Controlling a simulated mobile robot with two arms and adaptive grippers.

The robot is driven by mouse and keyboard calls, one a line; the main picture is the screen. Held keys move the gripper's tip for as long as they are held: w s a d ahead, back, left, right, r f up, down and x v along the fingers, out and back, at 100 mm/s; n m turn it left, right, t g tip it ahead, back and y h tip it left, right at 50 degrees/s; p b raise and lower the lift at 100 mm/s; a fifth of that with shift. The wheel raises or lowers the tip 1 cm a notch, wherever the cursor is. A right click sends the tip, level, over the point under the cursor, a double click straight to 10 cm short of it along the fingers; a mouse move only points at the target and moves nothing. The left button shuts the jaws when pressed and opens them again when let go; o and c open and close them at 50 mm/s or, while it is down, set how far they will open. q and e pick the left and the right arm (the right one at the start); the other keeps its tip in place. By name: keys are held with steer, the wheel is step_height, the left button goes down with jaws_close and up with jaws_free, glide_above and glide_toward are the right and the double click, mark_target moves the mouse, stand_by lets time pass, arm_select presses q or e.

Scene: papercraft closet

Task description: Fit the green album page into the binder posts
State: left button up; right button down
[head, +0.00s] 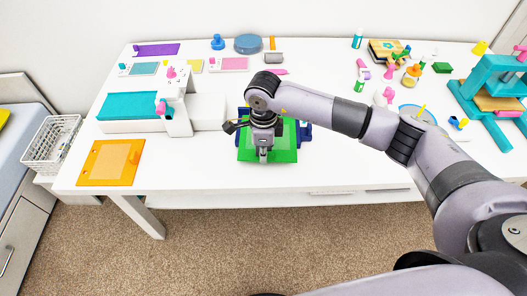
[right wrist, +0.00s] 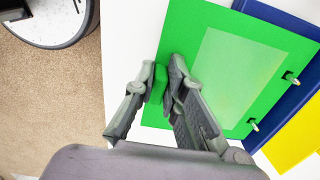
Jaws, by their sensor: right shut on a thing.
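The green album page (right wrist: 205,40) lies flat over the blue binder (right wrist: 285,20), with a paler rectangle on its face. Two silver binder posts (right wrist: 291,78) show at the page's edge on the binder side; I cannot tell whether they pass through its holes. My right gripper (right wrist: 157,82) is shut on the page's small green grip block at the opposite edge. In the head view the right gripper (head: 263,157) covers part of the green page (head: 285,153), and blue binder edges (head: 304,135) show beside it. My left gripper is out of view.
A yellow sheet (right wrist: 298,135) lies on the binder's far side. An orange page (head: 110,162) lies at the table's left, near a white device with a teal top (head: 140,105). A teal press (head: 490,90) stands at the right. The table front edge is close to the page.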

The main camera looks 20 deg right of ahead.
steer(key=c, duration=1.6)
jaws_free()
steer(key=shift+o, duration=0.2)
step_height(320, 180, up, 12)
steer(key=shift+s, duration=0.1)
